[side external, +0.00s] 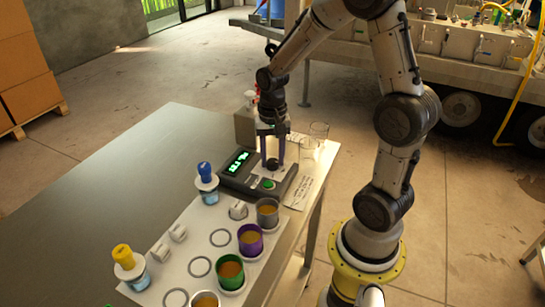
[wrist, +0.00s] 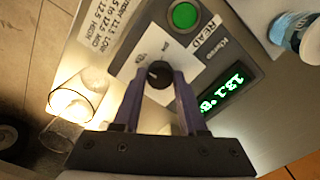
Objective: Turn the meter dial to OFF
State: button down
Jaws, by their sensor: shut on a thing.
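The dark meter (side external: 249,185) sits on the table with its green display (side external: 239,161) lit. In the wrist view the display (wrist: 223,89) also shows lit green digits. The meter's round black dial (wrist: 158,74) sits on a white label plate with small markings I cannot read. My gripper (wrist: 159,77) points down over the meter, its two purple fingers on either side of the dial and shut on it. In the side view my gripper (side external: 272,160) stands upright at the meter, and its fingers hide most of the dial. The dial's pointer direction is unclear.
A green READ button (wrist: 184,15) is close to the dial. Clear glasses (side external: 313,140) stand beside the meter. A white tray (side external: 205,240) in front holds several coloured cups and two capped bottles. A pump bottle (side external: 246,122) stands behind my gripper. The table's left side is clear.

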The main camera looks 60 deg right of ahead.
aim_at(272, 161)
jog(key=n, duration=1.1)
jog(key=shift+n, duration=0.3)
dwell(0.3)
jog(key=shift+c, duration=2.2)
grip_release()
notch_tip(272, 161, up, 14)
